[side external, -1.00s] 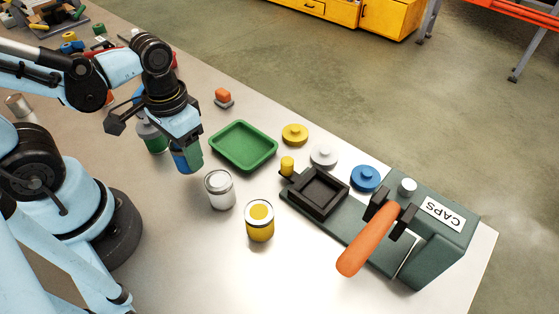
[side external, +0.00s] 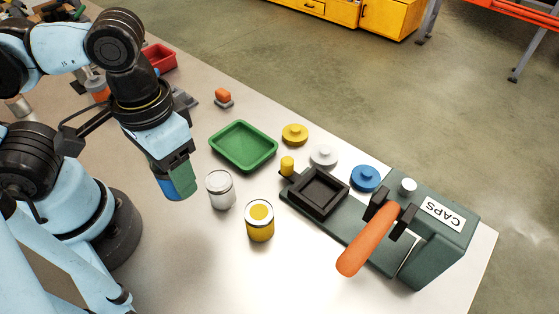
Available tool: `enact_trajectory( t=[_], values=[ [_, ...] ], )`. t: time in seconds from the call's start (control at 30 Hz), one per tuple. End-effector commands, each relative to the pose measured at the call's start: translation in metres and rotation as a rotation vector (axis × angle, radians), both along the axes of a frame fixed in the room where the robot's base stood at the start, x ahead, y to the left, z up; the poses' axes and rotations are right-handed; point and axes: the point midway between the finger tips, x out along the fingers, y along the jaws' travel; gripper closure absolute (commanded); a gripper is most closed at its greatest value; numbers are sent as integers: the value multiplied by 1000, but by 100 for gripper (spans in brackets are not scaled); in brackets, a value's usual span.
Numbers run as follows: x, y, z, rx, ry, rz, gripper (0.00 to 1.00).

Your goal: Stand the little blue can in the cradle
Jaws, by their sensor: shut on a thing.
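The little blue can (side external: 168,185) is in my gripper (side external: 176,180), which is shut on it. The gripper's green-grey finger covers much of the can. The can is a little tilted and appears to hang above the table, left of the white can (side external: 220,190). The cradle (side external: 318,194) is a dark square holder with raised walls on the green base of the capping press (side external: 435,235). It is empty and lies to the right of my gripper, beyond the white can.
A yellow can (side external: 259,220) stands between my gripper and the press. A green tray (side external: 243,146) lies behind. Yellow (side external: 295,134), white (side external: 323,156) and blue (side external: 365,178) caps lie behind the cradle. The press has an orange handle (side external: 367,241). The front table area is clear.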

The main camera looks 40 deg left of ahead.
Motion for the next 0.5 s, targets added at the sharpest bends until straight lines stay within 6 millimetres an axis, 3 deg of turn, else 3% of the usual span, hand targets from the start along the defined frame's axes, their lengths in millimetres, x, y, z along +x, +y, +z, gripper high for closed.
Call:
enact_trajectory(
  t=[0.27, 0.5],
  values=[
    [3, -12, 11, 0, 0, 1, 81],
    [36, -36, 26, 0, 0, 2, 81]
  ],
)
